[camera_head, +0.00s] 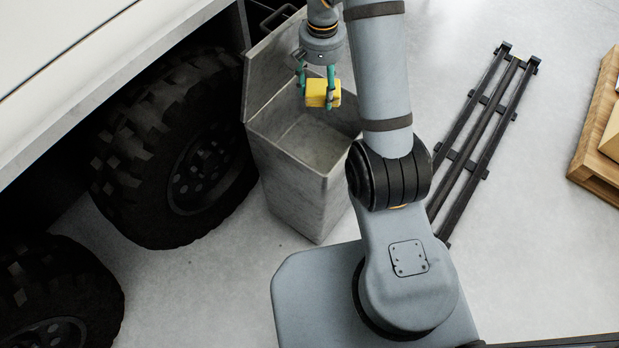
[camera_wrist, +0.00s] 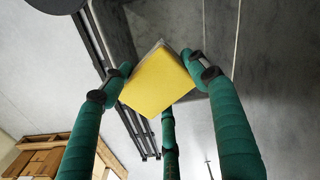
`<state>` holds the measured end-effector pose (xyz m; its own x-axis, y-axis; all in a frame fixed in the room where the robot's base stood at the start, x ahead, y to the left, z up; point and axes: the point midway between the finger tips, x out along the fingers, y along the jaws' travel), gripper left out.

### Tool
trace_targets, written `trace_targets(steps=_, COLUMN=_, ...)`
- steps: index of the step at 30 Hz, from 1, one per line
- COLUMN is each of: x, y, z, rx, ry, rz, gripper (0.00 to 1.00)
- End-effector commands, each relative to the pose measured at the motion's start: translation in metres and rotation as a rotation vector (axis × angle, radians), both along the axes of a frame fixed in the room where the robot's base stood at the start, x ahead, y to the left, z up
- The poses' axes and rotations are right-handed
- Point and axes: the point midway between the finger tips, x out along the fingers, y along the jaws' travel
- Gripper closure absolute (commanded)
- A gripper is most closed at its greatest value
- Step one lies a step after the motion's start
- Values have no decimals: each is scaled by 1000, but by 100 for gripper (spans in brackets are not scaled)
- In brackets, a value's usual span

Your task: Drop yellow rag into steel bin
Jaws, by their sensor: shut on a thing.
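The yellow rag (camera_head: 318,93) is a folded, block-like piece held between the green fingers of my gripper (camera_head: 317,88). In the head view it hangs over the open top of the steel bin (camera_head: 290,180). In the wrist view the rag (camera_wrist: 158,82) sits between the fingertips of my gripper (camera_wrist: 160,78), with a third green finger below it. The bin is grey, upright and open, with its interior partly visible. My arm hides part of the bin's right side.
Large black tires (camera_head: 175,150) under a white vehicle body (camera_head: 60,60) stand close on the bin's left. A black rail frame (camera_head: 485,120) lies on the floor to the right. A wooden pallet (camera_head: 596,150) with boxes is at the far right.

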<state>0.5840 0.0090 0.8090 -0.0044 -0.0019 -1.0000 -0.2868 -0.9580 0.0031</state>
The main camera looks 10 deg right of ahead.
Motion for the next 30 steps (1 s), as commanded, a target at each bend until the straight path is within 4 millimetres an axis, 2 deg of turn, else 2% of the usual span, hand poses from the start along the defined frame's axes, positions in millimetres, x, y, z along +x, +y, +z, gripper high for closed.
trace_targets(steps=1, x=7, y=-1, z=-19, rx=1, ry=3, rz=-8, gripper=65)
trace_targets(steps=6, x=23, y=-2, z=-50, rx=1, ry=1, rz=-22, gripper=65)
trace_targets(steps=17, x=30, y=-3, z=-78, rx=2, ry=-2, rz=-26, gripper=65)
trace_targets(steps=30, x=30, y=-3, z=-124, rx=2, ry=-2, rz=-28, gripper=65)
